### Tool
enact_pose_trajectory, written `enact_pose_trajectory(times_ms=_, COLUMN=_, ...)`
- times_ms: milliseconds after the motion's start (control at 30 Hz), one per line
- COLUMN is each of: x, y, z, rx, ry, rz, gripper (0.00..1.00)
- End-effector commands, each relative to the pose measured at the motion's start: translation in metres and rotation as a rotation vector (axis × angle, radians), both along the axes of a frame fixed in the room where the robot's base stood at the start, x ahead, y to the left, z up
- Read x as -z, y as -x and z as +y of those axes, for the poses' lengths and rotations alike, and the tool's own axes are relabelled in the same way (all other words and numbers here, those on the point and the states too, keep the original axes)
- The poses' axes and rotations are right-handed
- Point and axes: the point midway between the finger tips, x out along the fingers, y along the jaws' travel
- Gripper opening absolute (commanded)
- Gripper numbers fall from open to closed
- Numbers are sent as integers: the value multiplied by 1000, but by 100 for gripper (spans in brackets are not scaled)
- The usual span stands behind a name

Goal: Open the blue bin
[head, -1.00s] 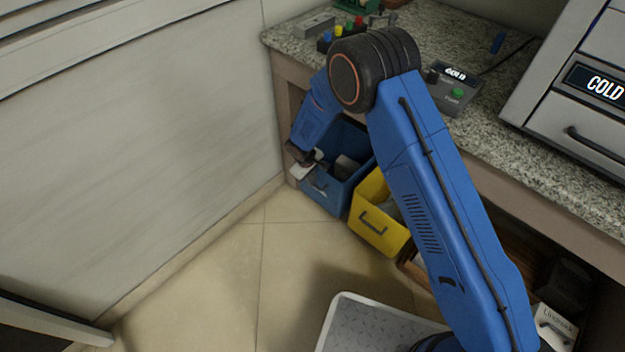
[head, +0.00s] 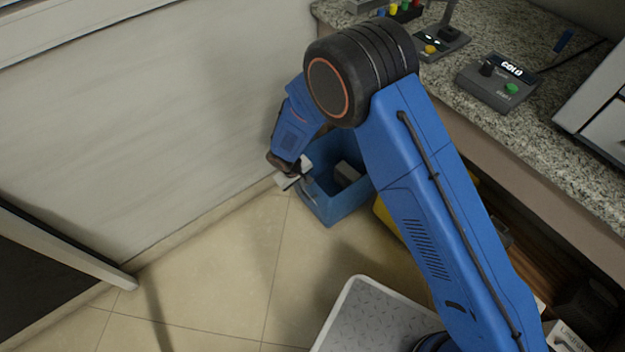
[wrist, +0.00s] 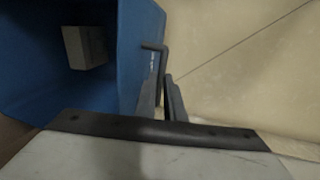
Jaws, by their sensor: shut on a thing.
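The blue bin (head: 345,207) stands low by the wall, in front of the counter's underside, with its open top showing a grey block (head: 347,172) inside. In the wrist view the bin (wrist: 117,75) fills the left side, and the block (wrist: 85,47) shows in it. Its dark handle (wrist: 154,47) sticks out from the front wall. My gripper (wrist: 168,98) is shut on this handle, its fingers on either side of it. In the head view my gripper (head: 304,181) is at the bin's front left; the handle is hard to make out there.
A yellow bin (head: 384,214) is beside the blue one, mostly hidden by my arm. The granite counter (head: 530,110) holds a control box (head: 497,82). A wall (head: 170,120) runs close on the left. Tiled floor (head: 225,275) in front is clear.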

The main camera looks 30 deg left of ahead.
Motion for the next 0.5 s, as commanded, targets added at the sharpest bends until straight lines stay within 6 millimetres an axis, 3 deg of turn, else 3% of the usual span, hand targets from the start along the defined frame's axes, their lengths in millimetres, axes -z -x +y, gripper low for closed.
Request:
enact_pose_trajectory(times_ms=200, x=0, y=18, z=7, rx=0, ry=0, rz=0, gripper=0)
enact_pose_trajectory(times_ms=500, x=0, y=22, z=9, rx=0, ry=1, rz=0, gripper=0)
